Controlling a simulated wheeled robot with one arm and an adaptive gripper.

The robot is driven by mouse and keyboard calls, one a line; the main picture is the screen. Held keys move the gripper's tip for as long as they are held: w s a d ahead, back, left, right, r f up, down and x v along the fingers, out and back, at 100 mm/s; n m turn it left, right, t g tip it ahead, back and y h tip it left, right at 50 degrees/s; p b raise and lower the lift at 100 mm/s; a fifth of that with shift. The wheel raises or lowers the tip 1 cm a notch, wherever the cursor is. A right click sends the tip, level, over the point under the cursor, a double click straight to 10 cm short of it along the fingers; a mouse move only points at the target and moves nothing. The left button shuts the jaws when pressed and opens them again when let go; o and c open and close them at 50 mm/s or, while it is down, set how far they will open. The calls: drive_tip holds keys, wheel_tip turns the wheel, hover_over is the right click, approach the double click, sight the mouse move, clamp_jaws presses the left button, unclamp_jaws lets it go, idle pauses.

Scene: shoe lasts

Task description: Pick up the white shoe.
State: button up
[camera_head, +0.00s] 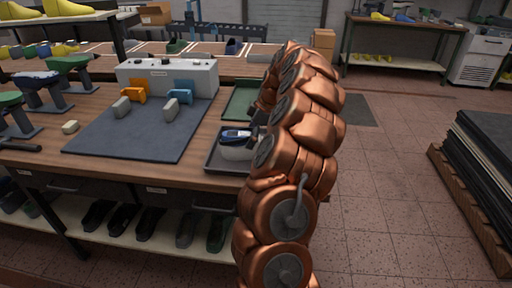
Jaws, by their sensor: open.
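My copper-coloured arm rises in front of the bench's right end and bends down toward the tray. My gripper (256,131) is dark, open and mostly hidden by the arm. It is just right of the white thing; I cannot tell whether they touch.
A green tray (240,102) lies behind the dark tray. A dark mat (140,130) with orange and blue clamps and a grey control box (168,76) fill the bench's middle. Shoe lasts on stands are at left. Dark stacked sheets (485,165) stand on a pallet at right. The floor between is clear.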

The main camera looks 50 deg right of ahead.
drive_tip(key=shift+x, duration=1.5)
drive_tip(key=shift+c, duration=0.3)
clamp_jaws()
